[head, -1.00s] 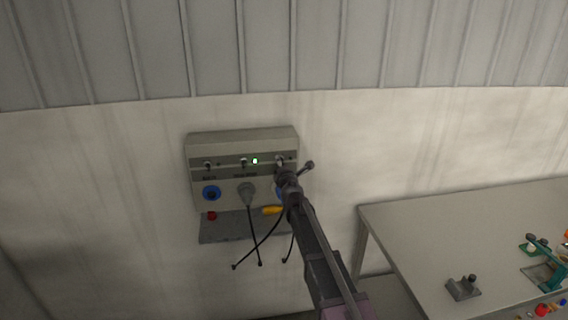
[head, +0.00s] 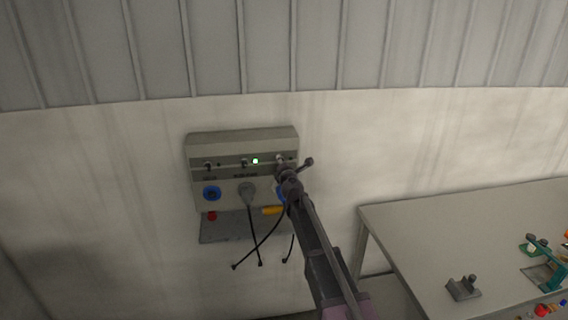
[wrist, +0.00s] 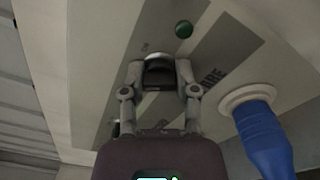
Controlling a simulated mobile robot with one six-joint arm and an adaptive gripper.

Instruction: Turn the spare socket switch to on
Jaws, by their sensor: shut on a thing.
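The socket panel (head: 243,140) is mounted on the wall, with a row of switches above its sockets. My gripper (wrist: 160,76) is at the right-hand switch of the row. In the wrist view its two fingers are closed on either side of the dark spare socket switch (wrist: 159,72). A label partly reading "ARE" is beside it. A green lamp (wrist: 184,29) near this switch looks dark. A blue socket part (wrist: 262,138) is close to the right of the fingers. In the head view my gripper (head: 284,172) mostly hides this switch, so its exact angle is unclear.
The middle switch has a lit green lamp (head: 255,161). A grey plug (head: 247,190) with a black cable sits in the middle socket; a blue socket (head: 212,193) is at left. A shelf (head: 222,230) is below. A table (head: 420,225) stands at right.

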